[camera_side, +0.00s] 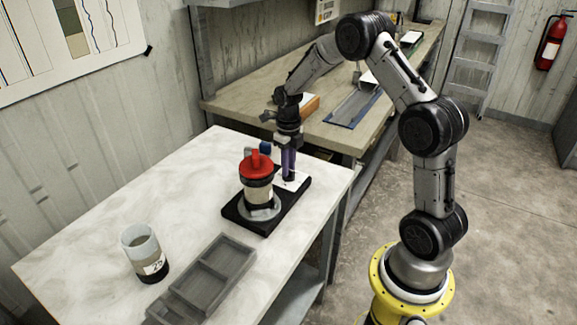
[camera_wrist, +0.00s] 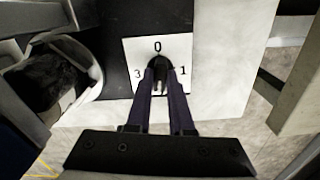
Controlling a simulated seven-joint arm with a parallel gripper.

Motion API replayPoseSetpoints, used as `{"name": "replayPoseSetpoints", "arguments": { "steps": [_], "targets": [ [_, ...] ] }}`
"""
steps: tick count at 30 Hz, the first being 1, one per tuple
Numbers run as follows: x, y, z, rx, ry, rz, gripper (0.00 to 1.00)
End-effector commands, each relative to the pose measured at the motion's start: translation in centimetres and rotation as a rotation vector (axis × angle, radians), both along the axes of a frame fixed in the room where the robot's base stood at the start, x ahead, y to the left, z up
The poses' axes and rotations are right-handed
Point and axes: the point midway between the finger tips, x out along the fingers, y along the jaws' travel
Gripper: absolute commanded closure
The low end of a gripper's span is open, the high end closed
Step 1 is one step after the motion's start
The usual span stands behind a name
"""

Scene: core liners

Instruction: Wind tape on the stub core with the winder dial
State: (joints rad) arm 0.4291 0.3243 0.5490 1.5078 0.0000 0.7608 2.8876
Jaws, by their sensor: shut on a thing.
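The winder (camera_side: 240,218) is a black base on the white table. On its round plate stands the stub core (camera_side: 259,193), a short pale cylinder with a black band, topped by a red cap (camera_side: 256,165). The dial knob (camera_wrist: 159,71) is black, on a white plate (camera_wrist: 137,50) marked 0, 1 and 3; its pointing direction is unclear. My gripper (camera_side: 289,176) points down at the dial, beside the core. In the wrist view its fingers (camera_wrist: 160,88) are shut on the knob and partly hide it and the plate's lower part.
A clear tube (camera_side: 143,250) with a dark lower end and a label stands at the table's front left. A grey divided tray (camera_side: 213,278) lies near the front edge. A small blue block (camera_side: 265,148) sits behind the red cap. The table's left side is clear.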

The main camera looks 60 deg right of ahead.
Motion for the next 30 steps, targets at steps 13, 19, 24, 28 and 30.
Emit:
{"name": "replayPoseSetpoints", "arguments": {
  "steps": [13, 19, 24, 28, 30],
  "targets": [
    [0.1, -0.08, 0.25, -0.003, -0.004, -0.011, 1.0],
    [0.06, -0.05, 0.16, -0.002, -0.003, -0.01, 0.5],
    [0.04, -0.03, 0.08, -0.001, -0.001, -0.01, 0.5],
    [0.04, -0.02, 0.17, 0.0, -0.001, -0.01, 0.5],
    [0.07, -0.03, 0.56, -0.001, -0.002, -0.01, 0.5]
  ]
}}
